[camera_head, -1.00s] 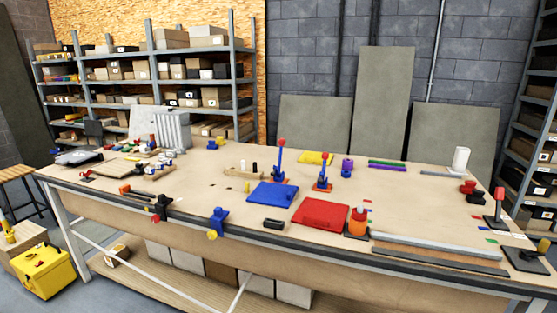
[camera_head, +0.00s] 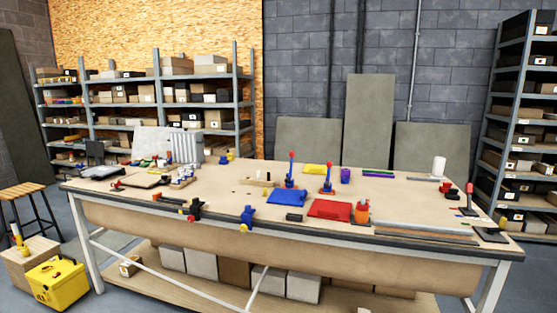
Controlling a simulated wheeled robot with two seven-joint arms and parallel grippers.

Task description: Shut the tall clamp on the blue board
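The blue board (camera_head: 286,199) lies flat near the middle of the workbench. A tall clamp (camera_head: 290,171) with a blue upright lever and a red knob stands at its back edge, the lever pointing up. A second, shorter upright clamp (camera_head: 327,180) with a red knob stands to its right, behind the red board (camera_head: 330,210). At this size I cannot tell exactly how either clamp meets its board. Neither of my grippers is in view.
The workbench (camera_head: 240,181) stands ahead with its front edge toward me. A blue clamp (camera_head: 247,217) and a black one (camera_head: 195,210) hang on that edge. An orange cylinder (camera_head: 362,213) stands right of the red board. A yellow toolbox (camera_head: 57,284) and stool (camera_head: 25,195) are at left.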

